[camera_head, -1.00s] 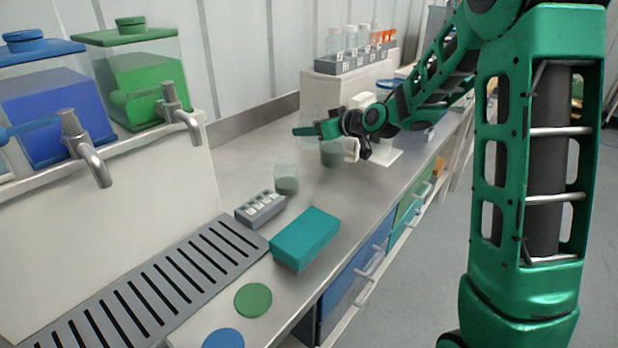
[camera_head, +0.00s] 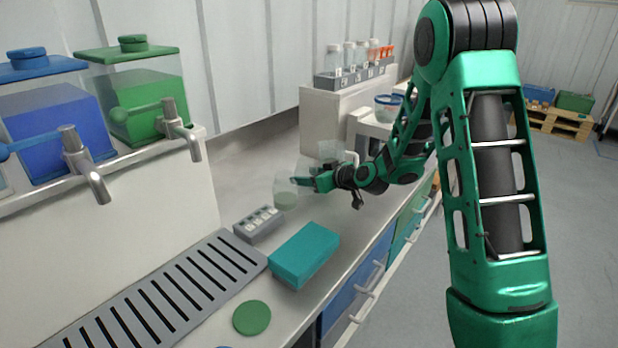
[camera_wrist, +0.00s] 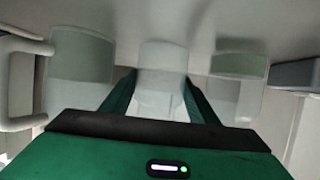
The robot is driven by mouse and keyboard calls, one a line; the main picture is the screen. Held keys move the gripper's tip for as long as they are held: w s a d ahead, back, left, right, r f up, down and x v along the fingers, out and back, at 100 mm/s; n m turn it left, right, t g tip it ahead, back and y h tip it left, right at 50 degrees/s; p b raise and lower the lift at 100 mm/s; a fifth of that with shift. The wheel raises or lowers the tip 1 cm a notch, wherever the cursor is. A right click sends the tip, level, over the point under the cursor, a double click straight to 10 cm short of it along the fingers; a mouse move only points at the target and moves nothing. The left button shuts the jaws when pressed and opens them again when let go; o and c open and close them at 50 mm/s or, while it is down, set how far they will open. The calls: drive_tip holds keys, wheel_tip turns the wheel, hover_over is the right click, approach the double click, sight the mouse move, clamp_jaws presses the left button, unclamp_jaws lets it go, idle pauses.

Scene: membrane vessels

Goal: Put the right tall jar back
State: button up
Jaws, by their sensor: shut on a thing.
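My gripper (camera_head: 300,182) is low over the bench in the head view, its fingers pointing left. In the wrist view a clear, pale jar (camera_wrist: 162,62) stands between my two fingers, and they are shut on it. In the head view its faint clear wall (camera_head: 308,166) shows just behind my fingers. Another clear jar with grey-green liquid (camera_head: 285,200) stands on the bench beside my fingertips. The wrist view shows one jar with grey-green contents to the left (camera_wrist: 80,62) and one to the right (camera_wrist: 238,68) of the held jar. Whether the held jar touches the bench is unclear.
A grey rack (camera_head: 257,226) and a teal box (camera_head: 304,256) lie nearer on the bench. A green disc (camera_head: 252,318) lies near the front. A white block (camera_head: 335,118) with a rack of vials (camera_head: 350,74) stands behind. Dispensers with taps (camera_head: 178,125) are at left.

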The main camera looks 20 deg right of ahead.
drive_tip(key=o, duration=0.8)
drive_tip(key=shift+o, duration=0.2)
drive_tip(key=shift+r, duration=0.1)
drive_tip(key=shift+s+d+r, duration=0.1)
drive_tip(key=shift+s+d, duration=0.05)
drive_tip(key=shift+s, duration=0.1)
drive_tip(key=v, duration=1.1)
drive_tip(key=shift+s, duration=0.15)
drive_tip(key=shift+s, duration=0.1)
